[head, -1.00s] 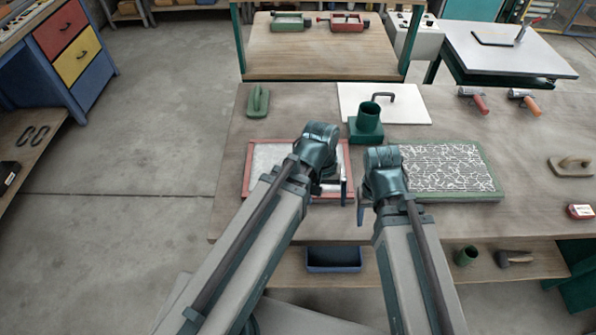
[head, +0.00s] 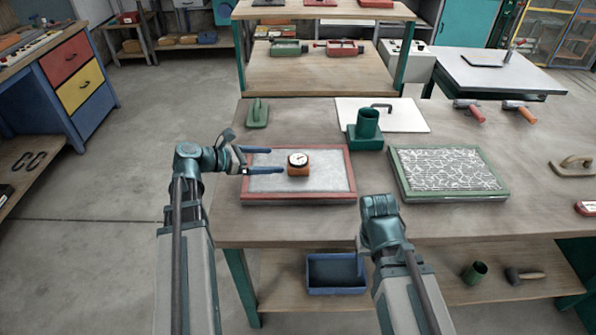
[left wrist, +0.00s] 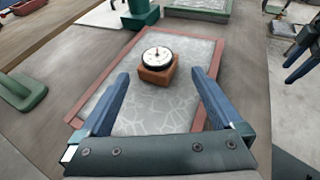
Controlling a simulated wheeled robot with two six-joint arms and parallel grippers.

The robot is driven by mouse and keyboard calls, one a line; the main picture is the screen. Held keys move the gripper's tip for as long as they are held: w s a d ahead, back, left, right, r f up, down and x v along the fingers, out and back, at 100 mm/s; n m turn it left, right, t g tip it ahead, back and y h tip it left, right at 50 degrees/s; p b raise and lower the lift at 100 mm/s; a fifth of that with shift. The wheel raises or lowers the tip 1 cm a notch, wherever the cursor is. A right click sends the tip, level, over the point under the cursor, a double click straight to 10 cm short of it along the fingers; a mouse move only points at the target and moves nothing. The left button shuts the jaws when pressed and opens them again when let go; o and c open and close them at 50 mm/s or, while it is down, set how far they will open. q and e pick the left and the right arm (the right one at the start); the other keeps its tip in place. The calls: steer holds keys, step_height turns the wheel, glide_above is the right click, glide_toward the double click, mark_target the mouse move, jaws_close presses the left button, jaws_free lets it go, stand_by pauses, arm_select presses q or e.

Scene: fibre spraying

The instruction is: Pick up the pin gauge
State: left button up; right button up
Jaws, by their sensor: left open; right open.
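The pin gauge, an orange block with a round white dial on top (head: 299,164), rests on the grey panel in the red frame (head: 352,170). It also shows in the left wrist view (left wrist: 157,66), ahead of my fingers. My left gripper (head: 277,160) is open and empty at the panel's left side, its blue fingers pointing right toward the gauge. In the left wrist view the gap between the fingertips (left wrist: 160,76) lines up with the gauge, which is still beyond them. My right gripper (head: 362,242) is at the table's front edge, its fingers mostly hidden.
A green-framed panel with white fibre pattern (head: 502,188) lies to the right. Behind stand a green cup on a base (head: 367,124), a white board (head: 412,119) and a green float (head: 257,114). A blue bin (head: 336,287) sits on the lower shelf.

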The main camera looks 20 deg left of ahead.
mark_target(301, 160)
arm_select(q)
steer(key=b+x, duration=0.3)
steer(key=x, duration=0.5)
steer(key=shift+d+f, duration=0.15)
steer(key=shift+w, duration=0.1)
steer(key=b+x, duration=0.2)
steer(key=x, duration=0.3)
steer(key=shift+w+d+f, duration=0.15)
steer(key=shift+f, duration=0.1)
steer(key=shift+r, duration=0.1)
steer(key=c, duration=1.5)
steer(key=shift+r, duration=0.1)
